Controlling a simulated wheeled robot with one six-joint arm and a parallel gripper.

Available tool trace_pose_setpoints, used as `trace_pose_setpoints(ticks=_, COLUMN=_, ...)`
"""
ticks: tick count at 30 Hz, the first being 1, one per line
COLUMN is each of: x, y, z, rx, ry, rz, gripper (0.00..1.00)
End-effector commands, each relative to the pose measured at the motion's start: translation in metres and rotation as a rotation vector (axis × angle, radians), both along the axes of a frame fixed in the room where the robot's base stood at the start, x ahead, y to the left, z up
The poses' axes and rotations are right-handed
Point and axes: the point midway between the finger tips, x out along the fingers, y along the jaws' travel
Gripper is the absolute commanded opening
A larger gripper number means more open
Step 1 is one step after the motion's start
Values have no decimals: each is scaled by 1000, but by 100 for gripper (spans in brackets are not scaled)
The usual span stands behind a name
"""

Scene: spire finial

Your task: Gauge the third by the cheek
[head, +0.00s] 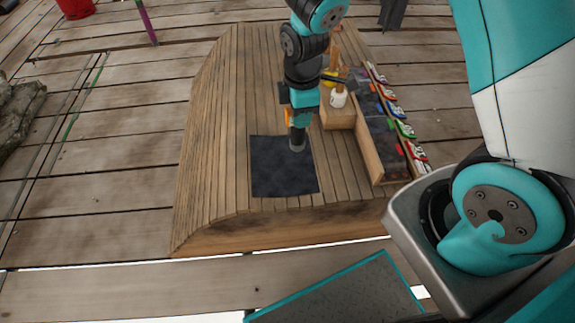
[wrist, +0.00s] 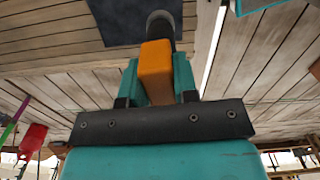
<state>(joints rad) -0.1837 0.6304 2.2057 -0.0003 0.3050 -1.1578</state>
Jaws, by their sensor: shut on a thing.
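My gripper (head: 294,118) is above the far part of a dark square mat (head: 283,172) on the wooden bench top. It is shut on an orange-handled tool, whose orange part (wrist: 156,68) sits between the teal fingers in the wrist view. A dark rounded end (wrist: 160,28) projects beyond the orange part. In the head view this grey end (head: 297,141) points down over the mat's upper right; I cannot tell whether it touches. A long rack (head: 372,140) with dark contents stands to the right, with several coloured, numbered-looking tags (head: 404,129) along its outer side; the markings are too small to read.
A wooden block (head: 338,117) stands between my gripper and the rack, with a white bottle (head: 338,98) at it. The bench top (head: 215,130) left of the mat is clear. A red bucket (head: 75,8) stands far left.

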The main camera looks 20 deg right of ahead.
Motion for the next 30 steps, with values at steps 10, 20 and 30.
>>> trace_pose_setpoints(ticks=10, x=-2, y=30, z=-86, rx=-1, ry=-2, rz=603, gripper=0)
trace_pose_setpoints(ticks=20, x=-3, y=34, z=-102, rx=0, ry=0, rz=704, gripper=0)
trace_pose_setpoints(ticks=30, x=-3, y=33, z=-138, rx=0, ry=0, rz=702, gripper=0)
